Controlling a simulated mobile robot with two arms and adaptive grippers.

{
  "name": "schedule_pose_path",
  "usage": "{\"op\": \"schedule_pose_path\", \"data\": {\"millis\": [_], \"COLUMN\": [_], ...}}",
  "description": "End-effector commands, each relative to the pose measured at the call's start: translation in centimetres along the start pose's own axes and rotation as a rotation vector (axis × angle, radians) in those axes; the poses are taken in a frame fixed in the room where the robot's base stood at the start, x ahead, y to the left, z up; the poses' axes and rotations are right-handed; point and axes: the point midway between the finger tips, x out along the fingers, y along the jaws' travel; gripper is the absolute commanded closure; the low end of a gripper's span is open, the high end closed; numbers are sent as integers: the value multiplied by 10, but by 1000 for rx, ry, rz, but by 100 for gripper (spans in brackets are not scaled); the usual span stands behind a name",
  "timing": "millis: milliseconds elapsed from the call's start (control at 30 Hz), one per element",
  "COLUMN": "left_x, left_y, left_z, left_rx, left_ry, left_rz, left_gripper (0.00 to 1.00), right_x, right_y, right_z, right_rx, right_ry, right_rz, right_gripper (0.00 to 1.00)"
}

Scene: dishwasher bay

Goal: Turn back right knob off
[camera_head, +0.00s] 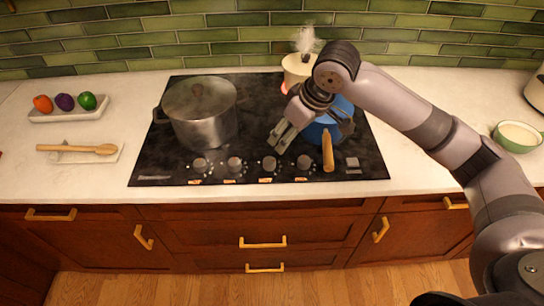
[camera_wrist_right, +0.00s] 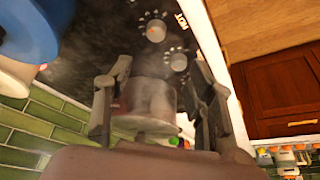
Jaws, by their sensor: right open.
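A row of several dark round knobs runs along the front edge of the black cooktop (camera_head: 250,100), including a left knob (camera_head: 200,164), two middle knobs (camera_head: 235,164) (camera_head: 269,163) and a right knob (camera_head: 304,162). Orange labels show below them; I cannot tell which knob serves the back right burner. My right gripper (camera_head: 279,136) is open and empty, above the cooktop just behind the third knob from the left. In the right wrist view, two knobs (camera_wrist_right: 156,30) (camera_wrist_right: 178,62) lie beyond the open fingers (camera_wrist_right: 160,72). My left gripper is out of view.
A steaming cream pot (camera_head: 296,66) stands back right with a red glow beside it. A blue pan (camera_head: 342,108) with a wooden handle (camera_head: 328,152) sits front right, close to the gripper. A large lidded steel pot (camera_head: 203,125) stands left.

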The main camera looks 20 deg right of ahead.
Motion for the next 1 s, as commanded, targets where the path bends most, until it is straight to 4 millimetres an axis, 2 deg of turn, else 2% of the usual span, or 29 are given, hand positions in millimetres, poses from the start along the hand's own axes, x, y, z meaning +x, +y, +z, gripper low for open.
{"op": "schedule_pose_path", "data": {"millis": [100,267,467,800,1000], "left_x": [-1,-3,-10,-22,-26], "left_y": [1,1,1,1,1], "left_z": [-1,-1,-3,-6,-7], "left_rx": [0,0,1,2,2], "left_ry": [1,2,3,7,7], "left_rz": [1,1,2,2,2], "left_gripper": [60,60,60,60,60], "right_x": [-12,-3,34,108,142], "right_y": [8,8,8,8,10], "right_z": [-2,-2,-2,-2,-2], "right_rx": [12,16,17,15,15], "right_ry": [-8,-13,-14,-12,-10], "right_rz": [9,6,5,7,8], "right_gripper": [50,50,50,50,50]}}
